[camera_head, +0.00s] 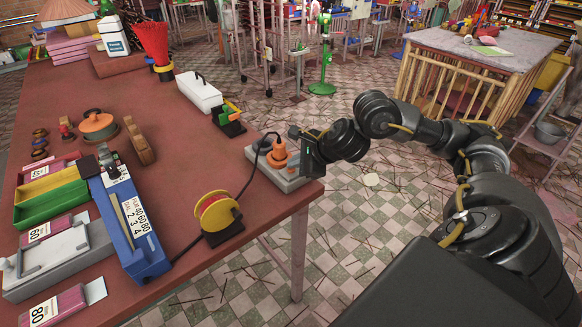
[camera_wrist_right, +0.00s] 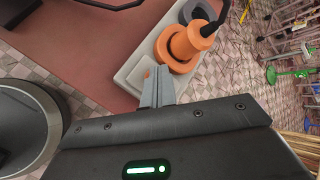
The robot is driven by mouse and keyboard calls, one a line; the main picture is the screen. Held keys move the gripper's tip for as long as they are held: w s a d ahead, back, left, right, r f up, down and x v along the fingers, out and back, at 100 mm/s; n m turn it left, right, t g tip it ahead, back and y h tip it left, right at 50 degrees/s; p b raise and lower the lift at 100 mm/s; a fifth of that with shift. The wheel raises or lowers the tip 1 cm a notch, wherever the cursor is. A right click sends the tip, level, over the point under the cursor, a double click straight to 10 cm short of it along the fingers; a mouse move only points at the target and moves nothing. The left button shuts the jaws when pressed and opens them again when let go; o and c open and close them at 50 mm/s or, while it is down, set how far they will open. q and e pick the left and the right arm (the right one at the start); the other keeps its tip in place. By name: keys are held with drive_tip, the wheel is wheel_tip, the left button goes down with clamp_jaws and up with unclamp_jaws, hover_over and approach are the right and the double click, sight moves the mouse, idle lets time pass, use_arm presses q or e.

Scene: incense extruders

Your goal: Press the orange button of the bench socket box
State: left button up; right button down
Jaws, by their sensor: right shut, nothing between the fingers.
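The bench socket box (camera_head: 290,184) is a light grey block at the right corner of the red-brown bench. An orange plug (camera_head: 278,155) with a dark cable stands in it. In the wrist view the box (camera_wrist_right: 130,77) lies just beyond my fingers, with the orange plug (camera_wrist_right: 186,46) right beside them. A small orange patch, apparently the button (camera_wrist_right: 147,73), shows at the fingertips, mostly hidden by them. My right gripper (camera_head: 308,157) is shut and empty; its fingertips (camera_wrist_right: 158,84) are over or against the box, and contact cannot be told. My left gripper is not in view.
A yellow cable reel (camera_head: 215,212) stands left of the box on the bench. A green-and-black device (camera_head: 229,118) and a white box (camera_head: 200,92) stand behind it. The blue unit (camera_head: 130,225) is farther left.

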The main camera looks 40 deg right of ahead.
drive_tip(key=shift+r, duration=0.45)
wheel_tip(320, 180, up, 6)
drive_tip(key=p, duration=0.5)
idle(0.5)
